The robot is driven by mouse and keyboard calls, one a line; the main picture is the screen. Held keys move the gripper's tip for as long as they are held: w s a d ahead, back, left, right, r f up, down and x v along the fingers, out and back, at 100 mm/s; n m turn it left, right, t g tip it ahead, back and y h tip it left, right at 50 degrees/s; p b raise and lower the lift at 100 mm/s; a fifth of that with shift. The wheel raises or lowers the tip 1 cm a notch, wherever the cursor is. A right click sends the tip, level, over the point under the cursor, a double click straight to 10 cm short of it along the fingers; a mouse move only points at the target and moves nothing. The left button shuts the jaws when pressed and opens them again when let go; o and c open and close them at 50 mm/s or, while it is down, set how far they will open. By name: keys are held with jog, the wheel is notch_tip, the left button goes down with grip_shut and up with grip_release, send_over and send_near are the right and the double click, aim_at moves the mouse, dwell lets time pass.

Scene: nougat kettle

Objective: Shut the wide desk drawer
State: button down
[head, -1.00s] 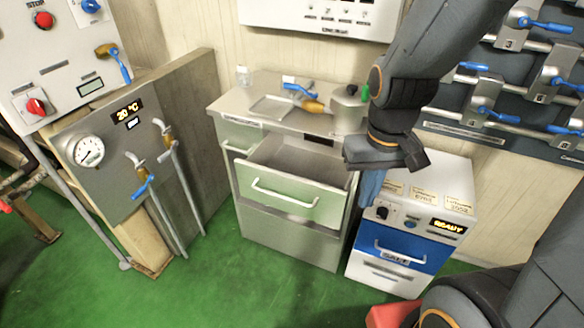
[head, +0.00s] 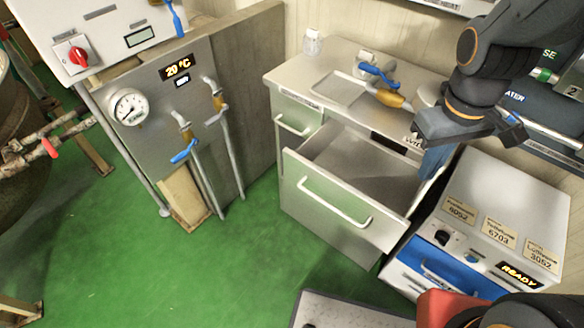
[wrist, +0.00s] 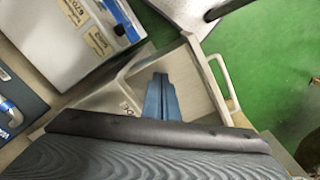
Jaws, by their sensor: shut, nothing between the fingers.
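The wide desk drawer (head: 320,210) is pulled out of the metal desk, with a bare, empty-looking interior and a pale bar handle (head: 335,203) on its front. Its handle also shows in the wrist view (wrist: 221,82). My gripper (head: 432,168) has blue fingers and is at the drawer's right side, near the back, in the head view. In the wrist view the fingers (wrist: 160,97) lie together, empty, over the drawer's interior. I cannot tell how high they are or whether they touch the drawer.
The desk top (head: 300,75) holds a small jar and blue-handled fittings. A narrower drawer (head: 297,122) left of the wide one looks shut. A blue and white READY machine (head: 500,215) stands close on the right. Green floor (head: 240,255) is free in front and left.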

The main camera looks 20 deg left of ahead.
jog(key=a+f+n, duration=0.2)
jog(key=a+n, duration=1.1)
jog(key=a, duration=0.3)
jog(key=n+t+b, duration=0.2)
jog(key=n, duration=1.1)
send_near(289, 175)
jog(key=s+a+r, duration=0.1)
jog(key=s+r, duration=0.3)
jog(key=s, duration=0.3)
jog(key=shift+h, duration=0.3)
jog(key=w+f, duration=0.2)
jog(key=f, duration=0.1)
jog(key=w+d+f, duration=0.1)
jog(key=w+f, duration=0.1)
jog(key=f, duration=0.1)
jog(key=w+d+f+p, duration=0.1)
jog(key=w+f, duration=0.1)
jog(key=f, duration=0.2)
jog(key=shift+w+d, duration=0.15)
